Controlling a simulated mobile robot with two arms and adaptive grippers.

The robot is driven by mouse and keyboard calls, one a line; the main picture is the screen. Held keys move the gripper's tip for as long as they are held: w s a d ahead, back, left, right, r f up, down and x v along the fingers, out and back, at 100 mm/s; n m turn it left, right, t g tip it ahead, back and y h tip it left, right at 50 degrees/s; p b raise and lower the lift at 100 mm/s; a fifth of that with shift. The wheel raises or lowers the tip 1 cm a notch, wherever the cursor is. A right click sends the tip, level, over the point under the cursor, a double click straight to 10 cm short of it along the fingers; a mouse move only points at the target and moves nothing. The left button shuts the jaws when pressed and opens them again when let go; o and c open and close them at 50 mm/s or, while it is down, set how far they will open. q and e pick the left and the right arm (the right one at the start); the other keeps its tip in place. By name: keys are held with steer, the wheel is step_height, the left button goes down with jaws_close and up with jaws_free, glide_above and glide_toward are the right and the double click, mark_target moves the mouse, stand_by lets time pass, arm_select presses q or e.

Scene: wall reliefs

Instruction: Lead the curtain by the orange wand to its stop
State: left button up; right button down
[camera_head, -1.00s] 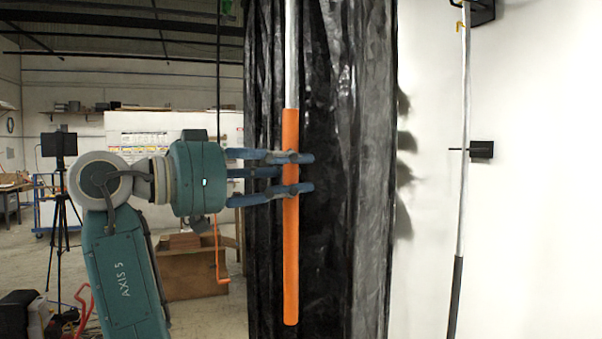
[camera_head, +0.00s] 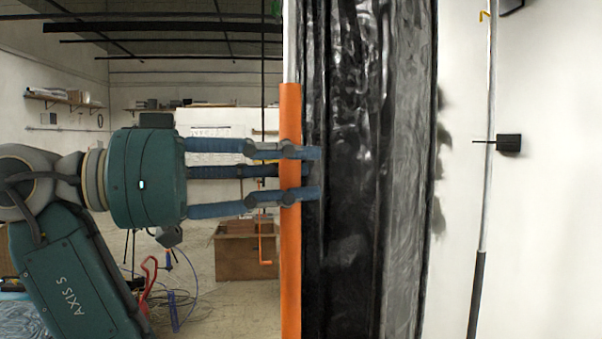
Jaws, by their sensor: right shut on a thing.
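The orange wand (camera_head: 290,265) hangs upright at the left edge of the black glossy curtain (camera_head: 355,200). Its grey upper rod shows above the orange grip, and its lower end is cut off by the bottom of the picture. My right gripper (camera_head: 305,173) reaches in from the left with its blue fingers level. It is shut on the orange wand, in the upper part of the grip. The curtain hangs in folds just behind and right of the wand. My left gripper is not in view.
A pale wall fills the right side. A slim rod (camera_head: 490,140) with a dark lower grip hangs there beside a black bracket (camera_head: 508,144). Behind my arm lie an open workshop floor, a brown box (camera_head: 245,255) and loose cables (camera_head: 190,300).

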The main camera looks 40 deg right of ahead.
mark_target(284, 84)
steer(key=shift+s, duration=0.1)
steer(key=c, duration=1.3)
jaws_free()
steer(key=shift+d, duration=0.1)
step_height(284, 84, up, 10)
steer(key=shift+r, duration=0.1)
